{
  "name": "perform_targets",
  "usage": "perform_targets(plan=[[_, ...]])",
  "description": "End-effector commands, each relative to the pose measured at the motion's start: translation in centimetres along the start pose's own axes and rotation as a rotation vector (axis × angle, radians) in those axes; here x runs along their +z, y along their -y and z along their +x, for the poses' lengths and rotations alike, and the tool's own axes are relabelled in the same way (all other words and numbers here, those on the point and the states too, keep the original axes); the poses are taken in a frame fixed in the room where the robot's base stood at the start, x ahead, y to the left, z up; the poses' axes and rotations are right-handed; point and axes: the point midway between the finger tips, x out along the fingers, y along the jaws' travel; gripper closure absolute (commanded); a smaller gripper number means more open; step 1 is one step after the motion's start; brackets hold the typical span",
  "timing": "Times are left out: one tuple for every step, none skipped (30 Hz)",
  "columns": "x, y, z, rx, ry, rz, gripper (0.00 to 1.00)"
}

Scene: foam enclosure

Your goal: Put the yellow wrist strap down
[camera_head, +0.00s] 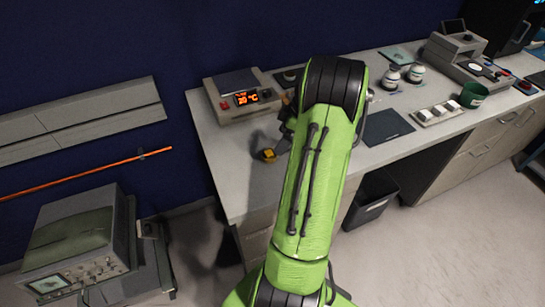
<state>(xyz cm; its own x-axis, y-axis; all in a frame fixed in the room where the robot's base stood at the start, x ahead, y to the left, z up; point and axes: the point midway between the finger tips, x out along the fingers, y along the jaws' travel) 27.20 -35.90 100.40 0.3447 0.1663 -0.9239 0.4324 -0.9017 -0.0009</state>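A small yellow and dark item (268,155), which looks like the yellow wrist strap, shows at the left part of the bench, just left of my green arm. I cannot tell whether it rests on the bench top or hangs slightly above it. My gripper is mostly hidden behind my arm; only dark parts (287,125) show at the arm's left edge, above and right of the yellow item. Whether the fingers touch the item or are open or shut does not show.
The pale bench (225,170) holds a heating unit with an orange display (235,97) behind the yellow item. A dark mat (387,127), white jars, a switch strip (437,113) and a green cup (473,95) stand to the right. Bare bench surrounds the yellow item's left and front.

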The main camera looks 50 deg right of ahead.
Motion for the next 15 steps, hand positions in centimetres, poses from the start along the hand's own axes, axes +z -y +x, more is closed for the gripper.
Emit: perform_targets(plan=[[0.0, 0.1, 1.2, -0.004, 0.0, -0.001, 0.16], [0.0, 0.1, 1.7, -0.002, 0.0, 0.001, 0.16], [0.0, 0.0, 2.2, -0.002, 0.001, 0.002, 0.16], [0.0, 0.0, 2.5, -0.001, 0.0, 0.001, 0.16], [0.0, 0.0, 2.7, -0.001, 0.0, 0.001, 0.16], [-0.1, 0.1, 3.1, -0.002, 0.0, 0.0, 0.16], [-0.1, 0.1, 3.6, -0.002, 0.0, 0.0, 0.16], [-0.2, 0.1, 4.1, -0.002, 0.0, 0.0, 0.16], [-0.3, 0.1, 5.0, -0.004, 0.0, 0.0, 0.16], [-0.4, 0.1, 5.6, -0.003, 0.0, 0.0, 0.16], [-0.5, 0.1, 6.2, -0.003, 0.001, 0.0, 0.16], [-0.5, 0.1, 6.8, -0.002, 0.0, 0.002, 0.16], [-0.4, 0.1, 7.3, -0.002, 0.001, 0.002, 0.16], [-0.4, 0.1, 7.6, -0.002, 0.001, 0.003, 0.16], [-0.4, 0.0, 7.8, 0.0, 0.001, 0.002, 0.16]])
